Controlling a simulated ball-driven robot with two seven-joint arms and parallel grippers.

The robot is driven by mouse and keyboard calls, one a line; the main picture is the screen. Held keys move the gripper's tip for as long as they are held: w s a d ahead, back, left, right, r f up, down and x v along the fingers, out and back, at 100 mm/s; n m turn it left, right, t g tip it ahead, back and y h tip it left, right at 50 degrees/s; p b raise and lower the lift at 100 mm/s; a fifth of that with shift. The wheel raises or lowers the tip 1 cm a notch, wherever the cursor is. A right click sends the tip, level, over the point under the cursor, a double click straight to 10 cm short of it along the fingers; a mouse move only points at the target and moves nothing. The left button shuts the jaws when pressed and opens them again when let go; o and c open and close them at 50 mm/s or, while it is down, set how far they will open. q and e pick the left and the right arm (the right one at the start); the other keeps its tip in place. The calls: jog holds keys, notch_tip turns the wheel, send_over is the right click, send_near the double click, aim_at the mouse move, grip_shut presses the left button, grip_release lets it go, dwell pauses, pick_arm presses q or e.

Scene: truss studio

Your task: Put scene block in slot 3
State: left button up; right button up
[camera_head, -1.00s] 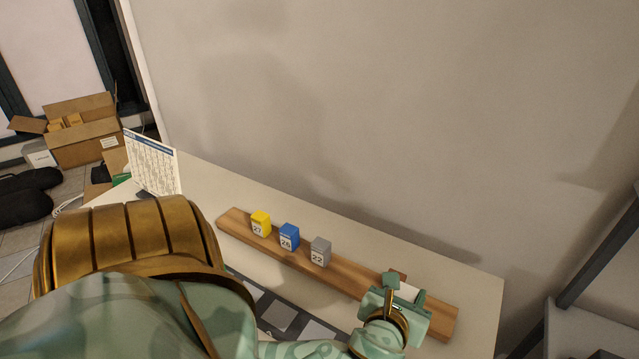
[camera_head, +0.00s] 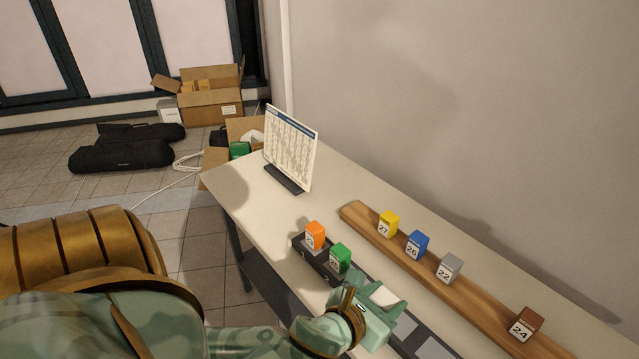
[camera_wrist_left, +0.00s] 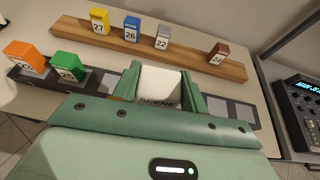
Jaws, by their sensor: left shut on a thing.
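My left gripper (camera_head: 372,306) is shut on the white scene block (camera_head: 384,295). In the left wrist view the block (camera_wrist_left: 158,86) stands between the fingers, its "SCENE" lettering partly covered. The dark slot tray (camera_head: 297,243) holds an orange block (camera_head: 315,235) in its left end slot and a green block (camera_head: 340,257) beside it. Grey slot pads show right of the green block, one of them in the left wrist view (camera_wrist_left: 107,82). The gripper is over the tray, just right of the green block, and hides part of it. I cannot tell whether the scene block touches the tray.
A wooden rail (camera_head: 478,295) behind the tray carries yellow (camera_head: 389,224), blue (camera_head: 417,244), grey (camera_head: 449,267) and brown (camera_head: 525,323) numbered blocks. A printed sheet (camera_head: 290,148) stands at the table's left. A device with knobs (camera_wrist_left: 300,105) is at the right.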

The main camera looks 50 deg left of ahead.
pick_arm(q)
jog(key=shift+s+a+r+h, duration=0.1)
jog(key=shift+s+h, duration=0.05)
jog(key=shift+h, duration=0.15)
jog(key=shift+w+a, duration=0.1)
jog(key=shift+w, duration=0.1)
jog(key=shift+m, duration=0.3)
jog(key=w+a+f+b, duration=0.1)
jog(key=w+a+f, duration=0.2)
jog(key=f, duration=0.1)
jog(key=w+a+f+b, duration=0.2)
jog(key=w+a+f, duration=0.1)
jog(key=f, duration=0.1)
jog(key=w+a+f+b, duration=0.1)
jog(key=w+a+f, duration=0.2)
jog(key=f, duration=0.2)
jog(key=shift+w+a+b, duration=0.1)
jog(key=shift+w+b, duration=0.15)
jog(key=shift+b, duration=0.1)
